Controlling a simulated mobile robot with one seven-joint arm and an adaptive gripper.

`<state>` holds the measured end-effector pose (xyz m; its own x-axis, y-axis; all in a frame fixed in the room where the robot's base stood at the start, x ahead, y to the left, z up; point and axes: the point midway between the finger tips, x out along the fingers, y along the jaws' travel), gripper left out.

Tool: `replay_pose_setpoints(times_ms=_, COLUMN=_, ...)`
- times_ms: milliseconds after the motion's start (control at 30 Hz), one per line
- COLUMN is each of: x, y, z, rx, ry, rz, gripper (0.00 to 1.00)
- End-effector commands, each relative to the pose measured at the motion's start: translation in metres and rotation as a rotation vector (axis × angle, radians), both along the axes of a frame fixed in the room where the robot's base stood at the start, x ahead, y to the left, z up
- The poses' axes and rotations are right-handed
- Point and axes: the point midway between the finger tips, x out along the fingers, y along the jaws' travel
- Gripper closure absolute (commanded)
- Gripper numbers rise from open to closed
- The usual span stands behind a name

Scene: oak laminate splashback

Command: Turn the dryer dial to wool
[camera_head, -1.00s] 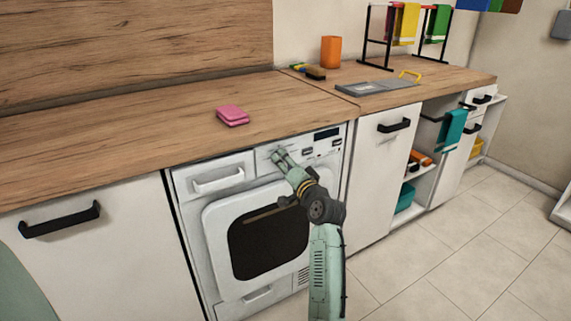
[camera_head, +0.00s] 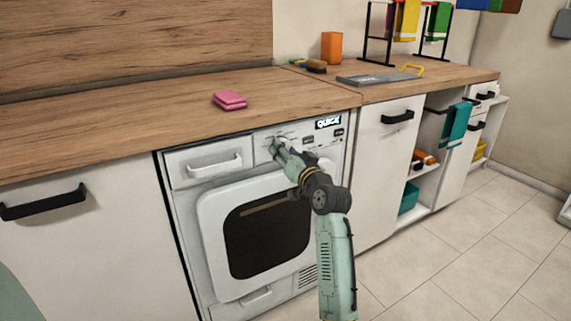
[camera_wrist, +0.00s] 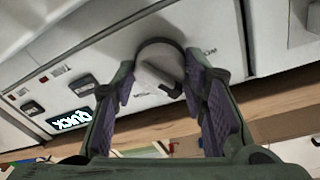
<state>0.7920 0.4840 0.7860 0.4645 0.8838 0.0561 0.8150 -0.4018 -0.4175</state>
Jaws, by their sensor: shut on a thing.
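The white dryer (camera_head: 210,225) stands under the worktop, with its control panel along the top edge. My gripper (camera_head: 277,147) reaches the panel and hides most of the dial in the head view. In the wrist view, the round grey dial (camera_wrist: 158,62) sits between the two fingers of my gripper (camera_wrist: 160,78), which are shut on its sides. The dryer display (camera_head: 328,122) is lit and reads QUICK; it also shows in the wrist view (camera_wrist: 70,119). The printed labels around the dial are mostly hidden or too small to read.
A drawer (camera_head: 208,161) is left of the dial, and two small buttons lie under the display. The wooden worktop (camera_head: 150,115) runs just above, with a pink cloth (camera_head: 229,99) on it. The tiled floor (camera_head: 450,240) at the right is clear.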

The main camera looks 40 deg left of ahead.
Motion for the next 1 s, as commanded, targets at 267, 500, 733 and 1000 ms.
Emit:
replay_pose_setpoints(times_ms=267, x=0.0012, y=-0.0008, z=-0.0064, rx=-0.100, ry=-0.246, rz=-0.001, gripper=0.88)
replay_pose_setpoints(times_ms=500, x=0.0015, y=-0.0010, z=-0.0058, rx=-0.185, ry=-0.451, rz=-0.001, gripper=0.88)
replay_pose_setpoints(times_ms=733, x=0.0023, y=-0.0011, z=-0.0046, rx=-0.254, ry=-0.616, rz=-0.002, gripper=0.88)
replay_pose_setpoints(times_ms=1000, x=0.0021, y=-0.0007, z=-0.0029, rx=-0.307, ry=-0.742, rz=0.001, gripper=0.88)
